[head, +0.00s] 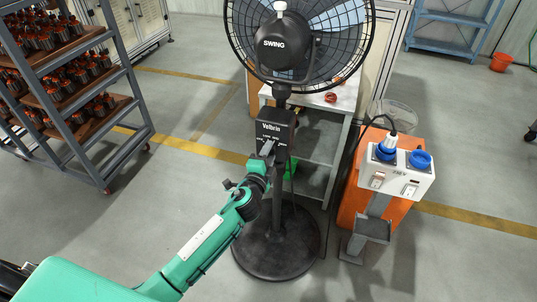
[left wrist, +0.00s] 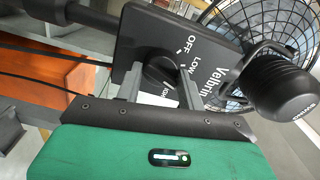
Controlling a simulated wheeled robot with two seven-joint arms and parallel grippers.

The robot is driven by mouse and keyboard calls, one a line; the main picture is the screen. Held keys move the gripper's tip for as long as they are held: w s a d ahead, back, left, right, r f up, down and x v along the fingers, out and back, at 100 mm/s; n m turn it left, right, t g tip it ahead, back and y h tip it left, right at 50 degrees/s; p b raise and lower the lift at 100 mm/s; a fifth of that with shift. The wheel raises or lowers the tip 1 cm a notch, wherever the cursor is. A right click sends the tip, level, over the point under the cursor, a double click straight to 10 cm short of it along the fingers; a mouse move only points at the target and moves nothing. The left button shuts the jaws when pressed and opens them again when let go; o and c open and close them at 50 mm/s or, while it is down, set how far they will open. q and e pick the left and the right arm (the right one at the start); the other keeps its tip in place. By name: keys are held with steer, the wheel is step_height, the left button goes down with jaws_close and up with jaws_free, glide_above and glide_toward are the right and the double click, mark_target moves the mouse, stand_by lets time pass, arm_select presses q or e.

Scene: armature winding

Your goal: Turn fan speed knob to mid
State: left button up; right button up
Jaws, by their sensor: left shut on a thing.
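The black pedestal fan (head: 285,50) stands upright on a round base. Its dark control box (head: 278,126), marked Velbrin, sits on the pole below the fan head. In the left wrist view the box face (left wrist: 205,45) shows the words OFF and LOW; a further label is partly covered. The round black fan speed knob (left wrist: 158,76) is on that face. My left gripper (head: 267,150) is shut on the knob, with one grey finger on each side of it. The fingers hide part of the knob, so its pointed setting cannot be told. My right gripper is out of view.
An orange stand (head: 353,199) with a white socket box (head: 405,181) is right of the fan. A white-topped table (head: 344,95) is behind the fan. A rack (head: 92,98) of copper-wound parts stands at the left. The floor between rack and fan is clear.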

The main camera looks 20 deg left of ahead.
arm_select(q)
steer(key=o, duration=0.9)
steer(key=shift+o, duration=0.2)
steer(key=s+b, duration=0.1)
steer(key=s, duration=1.2)
steer(key=shift+s+a, duration=0.2)
steer(key=shift+s, duration=0.2)
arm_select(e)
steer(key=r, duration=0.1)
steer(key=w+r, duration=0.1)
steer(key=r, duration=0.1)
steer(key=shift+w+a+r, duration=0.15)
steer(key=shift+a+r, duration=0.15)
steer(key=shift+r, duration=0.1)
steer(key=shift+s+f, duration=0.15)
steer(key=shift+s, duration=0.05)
